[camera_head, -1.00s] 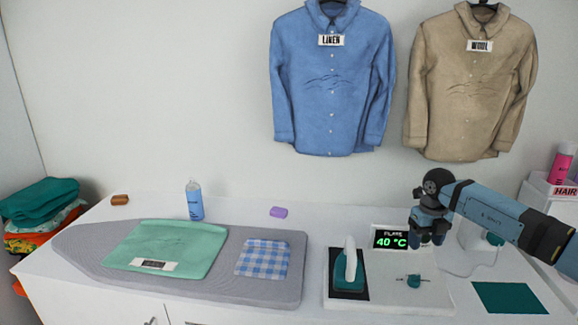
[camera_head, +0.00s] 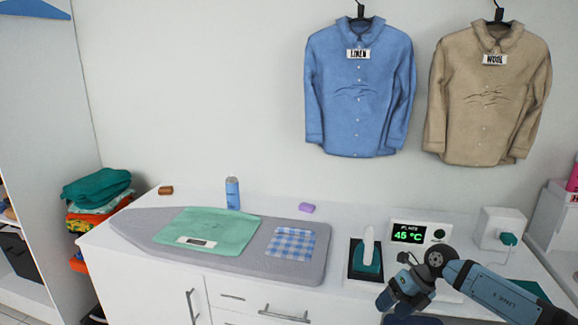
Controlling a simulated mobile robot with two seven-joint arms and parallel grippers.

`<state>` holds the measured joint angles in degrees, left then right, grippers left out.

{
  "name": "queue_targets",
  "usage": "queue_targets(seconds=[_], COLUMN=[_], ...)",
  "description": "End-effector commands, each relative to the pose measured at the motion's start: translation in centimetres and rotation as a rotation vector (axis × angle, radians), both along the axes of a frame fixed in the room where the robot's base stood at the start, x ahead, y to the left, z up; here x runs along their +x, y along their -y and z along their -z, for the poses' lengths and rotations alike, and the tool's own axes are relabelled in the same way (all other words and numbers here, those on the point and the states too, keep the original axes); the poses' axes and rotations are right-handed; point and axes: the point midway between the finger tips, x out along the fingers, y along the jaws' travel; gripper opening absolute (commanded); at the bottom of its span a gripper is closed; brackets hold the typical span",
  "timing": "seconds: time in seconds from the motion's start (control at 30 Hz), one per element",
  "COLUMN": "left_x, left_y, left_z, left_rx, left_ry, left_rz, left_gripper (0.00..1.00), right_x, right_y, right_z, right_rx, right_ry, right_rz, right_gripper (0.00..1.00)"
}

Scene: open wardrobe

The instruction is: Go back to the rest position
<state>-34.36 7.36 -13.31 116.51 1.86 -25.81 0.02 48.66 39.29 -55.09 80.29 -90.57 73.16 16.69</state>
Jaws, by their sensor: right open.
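My right gripper (camera_head: 392,303) is at the lower right in the head view, in front of the counter's front edge and below the iron station. It points down and to the left, and nothing shows in it. My left gripper is not in view. The teal iron (camera_head: 367,255) stands on its dark pad. The display (camera_head: 409,233) beside it reads 45 °C. A green folded garment (camera_head: 215,226) with a label and a blue checked cloth (camera_head: 291,242) lie on the grey ironing board (camera_head: 262,268).
A blue bottle (camera_head: 232,194), a brown block (camera_head: 165,190) and a purple block (camera_head: 307,208) stand behind the board. A blue LINEN shirt (camera_head: 359,105) and a beige WOOL shirt (camera_head: 488,110) hang on the wall. Folded clothes (camera_head: 97,187) are stacked at left.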

Motion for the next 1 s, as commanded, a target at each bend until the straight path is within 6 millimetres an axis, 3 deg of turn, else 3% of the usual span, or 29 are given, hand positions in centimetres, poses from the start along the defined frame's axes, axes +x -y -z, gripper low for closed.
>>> queue_targets(seconds=[0.03, 0.1, 0.2, 0.3, 0.4, 0.53, 0.67, 0.8, 1.0], left_x=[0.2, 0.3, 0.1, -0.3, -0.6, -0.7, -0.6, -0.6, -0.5], left_y=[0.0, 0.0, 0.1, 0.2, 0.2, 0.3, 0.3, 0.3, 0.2], left_z=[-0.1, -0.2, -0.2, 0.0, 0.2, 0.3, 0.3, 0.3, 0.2], left_rx=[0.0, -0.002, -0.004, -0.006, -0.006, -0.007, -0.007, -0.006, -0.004], left_ry=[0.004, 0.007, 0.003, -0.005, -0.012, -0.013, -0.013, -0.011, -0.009], left_rz=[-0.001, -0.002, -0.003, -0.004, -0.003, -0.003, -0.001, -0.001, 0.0], left_gripper=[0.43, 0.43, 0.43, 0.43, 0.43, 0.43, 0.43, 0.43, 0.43], right_x=[-1.9, -4.1, -7.0, -9.3, -11.0, -12.9, -15.1, -18.7, -24.8], right_y=[-3.5, -7.9, -12.8, -16.0, -17.4, -17.0, -14.9, -11.9, -8.7], right_z=[1.3, 2.0, 1.9, 1.4, 0.9, 1.5, 3.6, 7.6, 12.6], right_rx=[0.125, 0.321, 0.588, 0.831, 1.042, 1.254, 1.387, 1.427, 1.358], right_ry=[-0.018, -0.037, -0.078, -0.136, -0.209, -0.327, -0.469, -0.642, -0.86], right_rz=[0.003, 0.038, 0.135, 0.282, 0.472, 0.778, 1.131, 1.529, 1.953], right_gripper=[0.63, 0.63, 0.63, 0.63, 0.63, 0.63, 0.63, 0.63, 0.63])
